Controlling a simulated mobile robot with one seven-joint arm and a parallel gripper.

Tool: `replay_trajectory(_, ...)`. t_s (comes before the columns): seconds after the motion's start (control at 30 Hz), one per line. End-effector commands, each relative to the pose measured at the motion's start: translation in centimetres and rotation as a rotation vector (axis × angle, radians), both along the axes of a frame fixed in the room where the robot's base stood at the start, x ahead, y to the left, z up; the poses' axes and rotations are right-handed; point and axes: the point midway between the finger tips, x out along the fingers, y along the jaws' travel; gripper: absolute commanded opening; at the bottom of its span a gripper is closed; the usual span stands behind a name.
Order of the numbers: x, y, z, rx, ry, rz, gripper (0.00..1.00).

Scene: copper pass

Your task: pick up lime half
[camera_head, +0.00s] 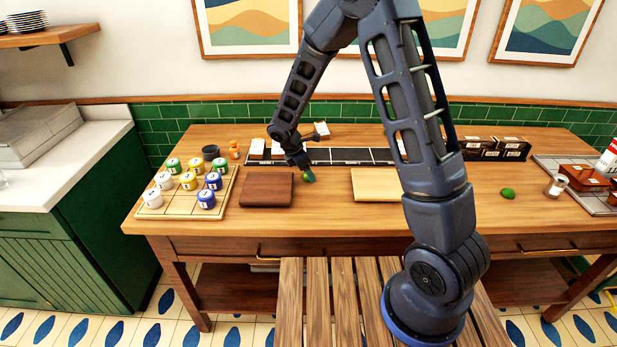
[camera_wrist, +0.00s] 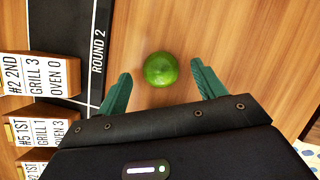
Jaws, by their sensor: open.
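The lime half (camera_wrist: 160,69) shows in the wrist view as a round, bright green dome on the bare wooden table, beside the black strip marked ROUND 2. My gripper (camera_wrist: 162,87) is open and empty, with one teal finger on each side, just short of the lime half in the picture. The lime half lies roughly centred between the fingers, and I see no contact. In the head view my gripper (camera_head: 309,176) is low over the table, between the dark brown board and the pale board; a little green shows there, and I cannot separate lime from fingertip.
The dark board (camera_head: 267,190) is left of my gripper and the pale board (camera_head: 375,184) is right. Lettered white blocks (camera_wrist: 40,75) stand on the black strip (camera_wrist: 90,45). A tray (camera_head: 160,211) of colored cups is at left. Another green item (camera_head: 508,194) lies at right.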

Motion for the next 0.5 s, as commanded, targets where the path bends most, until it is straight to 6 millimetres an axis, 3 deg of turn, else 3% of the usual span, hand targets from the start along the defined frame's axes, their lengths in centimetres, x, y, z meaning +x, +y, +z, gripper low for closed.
replay_trajectory(0.37, 0.17, -0.36, -0.93, 0.000, 0.000, -0.001, 0.69)
replay_trajectory(0.5, 0.16, -0.37, -0.92, 0.000, 0.000, 0.000, 0.41)
